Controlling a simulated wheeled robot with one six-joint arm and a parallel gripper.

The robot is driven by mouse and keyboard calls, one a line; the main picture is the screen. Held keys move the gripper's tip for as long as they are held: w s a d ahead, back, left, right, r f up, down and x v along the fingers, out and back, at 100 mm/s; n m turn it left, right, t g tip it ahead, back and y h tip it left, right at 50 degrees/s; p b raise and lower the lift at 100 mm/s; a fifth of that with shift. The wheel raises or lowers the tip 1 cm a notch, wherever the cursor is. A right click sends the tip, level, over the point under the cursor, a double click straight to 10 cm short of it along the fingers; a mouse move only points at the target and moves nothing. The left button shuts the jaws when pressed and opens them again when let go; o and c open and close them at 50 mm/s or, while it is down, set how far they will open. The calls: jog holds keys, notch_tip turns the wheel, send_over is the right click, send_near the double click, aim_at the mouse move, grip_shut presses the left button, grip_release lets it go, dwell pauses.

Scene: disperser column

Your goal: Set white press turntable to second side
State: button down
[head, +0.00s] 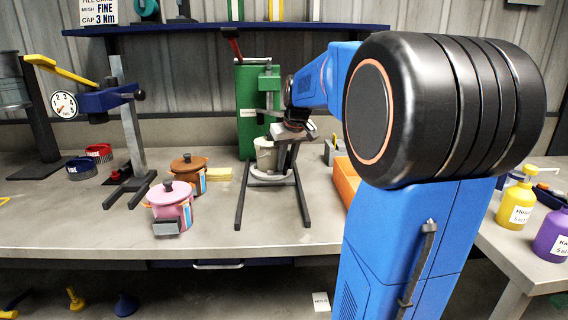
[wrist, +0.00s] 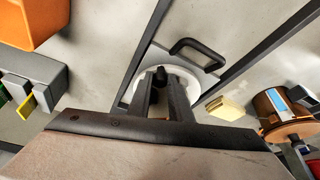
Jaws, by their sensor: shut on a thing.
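The white press turntable (head: 270,180) is a pale round disc low between the dark legs of the green press (head: 246,92). In the wrist view its white rim (wrist: 207,84) shows behind my fingers, with a black loop handle (wrist: 198,50) beside it. My gripper (wrist: 160,78) is over the disc and shut on a small dark peg (wrist: 160,76); the fingers hide most of it. In the head view my gripper (head: 284,150) comes down from the right at the press. A pale pot (head: 265,153) shows at the disc, partly hidden by my arm.
A pink pot (head: 172,208) and a brown pot (head: 188,172) stand left of the press, with a yellow block (head: 218,174) near them. An orange bin (head: 346,182) is to the right. The bench front is mostly clear.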

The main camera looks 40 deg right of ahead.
jog(key=shift+d+n, duration=0.25)
jog(key=shift+n, duration=0.05)
dwell(0.5)
jog(key=c, duration=1.6)
grip_release()
jog(key=v, duration=1.7)
jog(key=shift+s+d+r, duration=0.1)
jog(key=shift+s, duration=0.1)
